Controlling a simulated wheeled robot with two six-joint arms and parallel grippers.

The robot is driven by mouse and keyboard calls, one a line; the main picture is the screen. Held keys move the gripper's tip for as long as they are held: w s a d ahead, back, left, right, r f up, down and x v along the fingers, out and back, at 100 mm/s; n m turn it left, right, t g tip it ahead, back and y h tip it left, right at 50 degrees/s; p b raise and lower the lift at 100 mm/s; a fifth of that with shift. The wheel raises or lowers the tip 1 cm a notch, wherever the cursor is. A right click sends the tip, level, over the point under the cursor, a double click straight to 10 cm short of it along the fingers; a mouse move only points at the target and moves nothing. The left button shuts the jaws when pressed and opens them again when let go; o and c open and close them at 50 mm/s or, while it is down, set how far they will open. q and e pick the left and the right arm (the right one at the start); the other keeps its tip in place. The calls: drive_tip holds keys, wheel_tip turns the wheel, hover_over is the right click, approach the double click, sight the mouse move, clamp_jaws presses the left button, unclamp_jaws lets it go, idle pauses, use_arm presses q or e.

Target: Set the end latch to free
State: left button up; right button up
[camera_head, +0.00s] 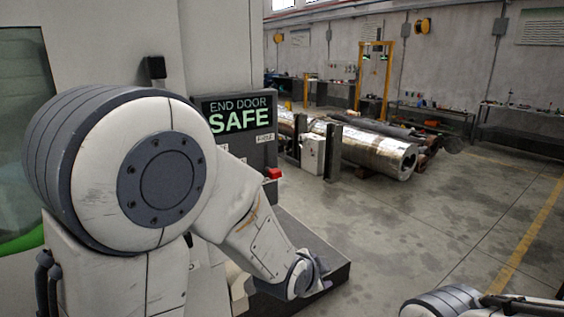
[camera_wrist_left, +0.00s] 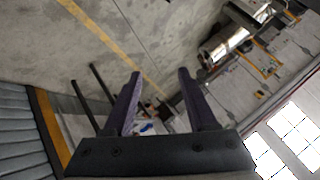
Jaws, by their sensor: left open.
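A dark panel with a lit display (camera_head: 238,114) reading "END DOOR SAFE" stands on the machine, behind my left arm. A small label plate (camera_head: 265,138) sits below the display; its text is too small to read. A red block (camera_head: 273,173) shows lower on the panel; I cannot tell whether it belongs to the end latch. No latch is clearly visible, and my left arm hides much of the machine's front. My left gripper (camera_wrist_left: 160,78) is open, with nothing between its fingers. My right gripper is out of view; only part of its arm shows at the lower right.
A dark ledge (camera_head: 310,262) runs along the machine's base near my left forearm. Shiny metal barrels (camera_head: 375,155) lie on the floor farther back, beside a white box (camera_head: 312,153). Benches (camera_head: 525,122) line the far wall. The concrete floor at the right is clear.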

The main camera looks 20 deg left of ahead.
use_arm(q)
drive_tip(key=w+a+r+m+t+y+p, duration=0.1)
drive_tip(key=w+a+r+m+t+p, duration=0.2)
drive_tip(key=w+a+r, duration=0.35)
drive_tip(key=m+t+y+p, duration=0.2)
drive_tip(key=t+y+p, duration=0.2)
drive_tip(key=t, duration=0.1)
approach(273, 177)
drive_tip(key=w, duration=0.2)
drive_tip(key=w+p, duration=0.1)
drive_tip(key=w, duration=0.2)
drive_tip(key=w+a+p, duration=0.1)
drive_tip(key=w+p, duration=0.1)
drive_tip(key=w, duration=0.1)
drive_tip(key=w+p, duration=0.1)
drive_tip(key=w, duration=0.2)
drive_tip(key=shift+w+a, duration=0.2)
drive_tip(key=shift+a, duration=0.2)
drive_tip(key=shift+w+f+p, duration=0.1)
drive_tip(key=shift+w+p, duration=0.25)
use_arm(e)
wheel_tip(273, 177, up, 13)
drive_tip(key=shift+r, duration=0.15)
use_arm(q)
drive_tip(key=shift+c, duration=0.3)
clamp_jaws()
